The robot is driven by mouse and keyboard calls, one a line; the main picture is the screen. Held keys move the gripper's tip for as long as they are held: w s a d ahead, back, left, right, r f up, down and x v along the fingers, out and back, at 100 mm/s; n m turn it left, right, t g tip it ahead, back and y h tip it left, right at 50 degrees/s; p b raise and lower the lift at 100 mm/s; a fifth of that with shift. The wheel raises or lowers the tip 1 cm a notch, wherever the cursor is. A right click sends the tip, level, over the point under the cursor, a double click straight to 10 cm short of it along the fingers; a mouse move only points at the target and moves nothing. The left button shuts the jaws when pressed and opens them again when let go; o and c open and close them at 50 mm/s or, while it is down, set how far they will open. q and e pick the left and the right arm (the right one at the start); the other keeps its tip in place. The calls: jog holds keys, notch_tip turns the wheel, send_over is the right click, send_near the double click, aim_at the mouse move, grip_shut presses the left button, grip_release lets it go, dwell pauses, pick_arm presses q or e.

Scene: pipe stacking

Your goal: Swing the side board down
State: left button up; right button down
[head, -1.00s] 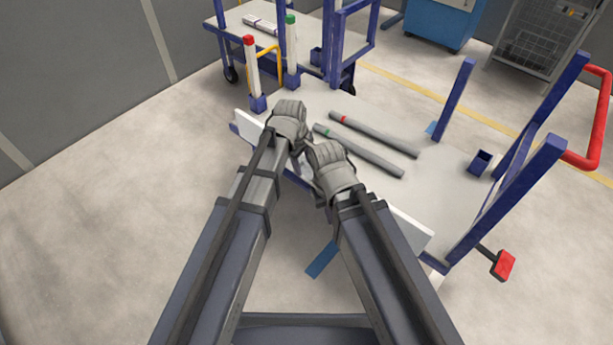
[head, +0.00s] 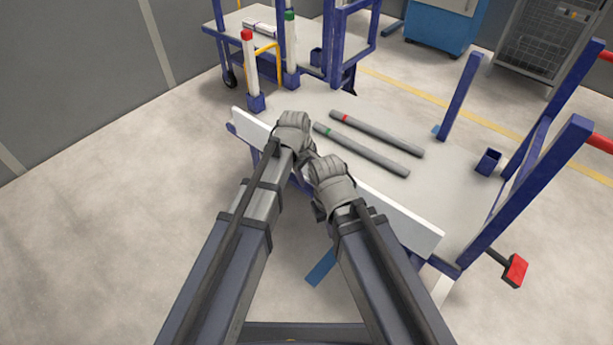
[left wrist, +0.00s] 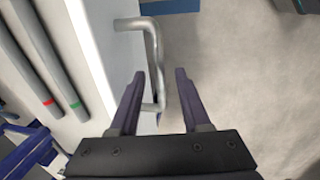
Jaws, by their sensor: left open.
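The white side board (head: 405,217) runs along the near edge of the cart, standing up along it; its middle is hidden behind my grippers. In the left wrist view the board (left wrist: 92,35) is on the left, with a bent metal handle (left wrist: 152,50) on its outer side. My left gripper (head: 304,157) is at the board's middle. In its wrist view the fingers (left wrist: 160,98) are open, with the handle's bar between them and a gap beside it. My right gripper (head: 318,208) is just to the right, close to the board; its fingertips are hidden.
Two grey pipes, one with a red band (head: 375,133) and one with a green band (head: 360,149), lie on the cart's deck (head: 440,185). Blue posts (head: 460,95) stand at the cart's right. Red- and green-capped posts (head: 250,65) stand at the left.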

pick_arm(q)
jog(key=shift+c, duration=0.3)
grip_shut()
dwell(1.0)
